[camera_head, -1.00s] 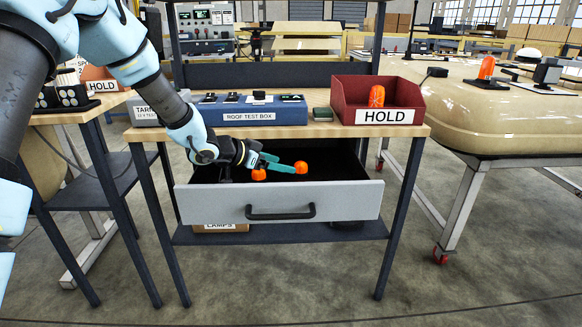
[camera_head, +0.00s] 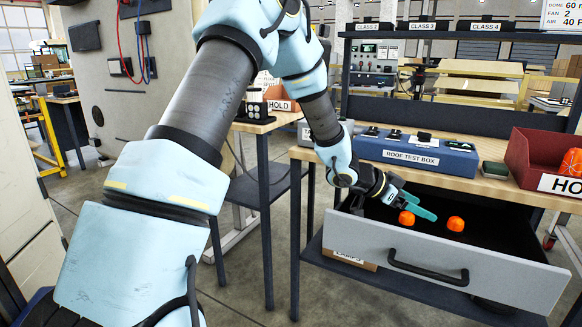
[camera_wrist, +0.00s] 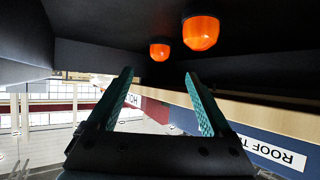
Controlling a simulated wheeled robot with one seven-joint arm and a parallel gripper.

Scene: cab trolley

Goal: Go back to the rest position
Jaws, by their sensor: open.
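My gripper (camera_head: 420,209) is open and empty, with its teal fingers over the pulled-out drawer (camera_head: 440,262) of the workbench. In the wrist view my gripper (camera_wrist: 159,73) also shows spread fingers with nothing between them. Two orange lamps lie in the drawer: the left one (camera_head: 407,218) is close by the fingers, and the right one (camera_head: 455,223) is just beyond the fingertips. The wrist view shows the lamps (camera_wrist: 201,32) (camera_wrist: 160,51) beyond the fingers. Whether a finger touches a lamp, I cannot tell.
The roof test box (camera_head: 418,155) stands on the bench top above the drawer. A red HOLD bin (camera_head: 528,165) with an orange lamp (camera_head: 571,162) is at the right. A side table (camera_head: 258,124) stands left of the bench. Open floor lies in front.

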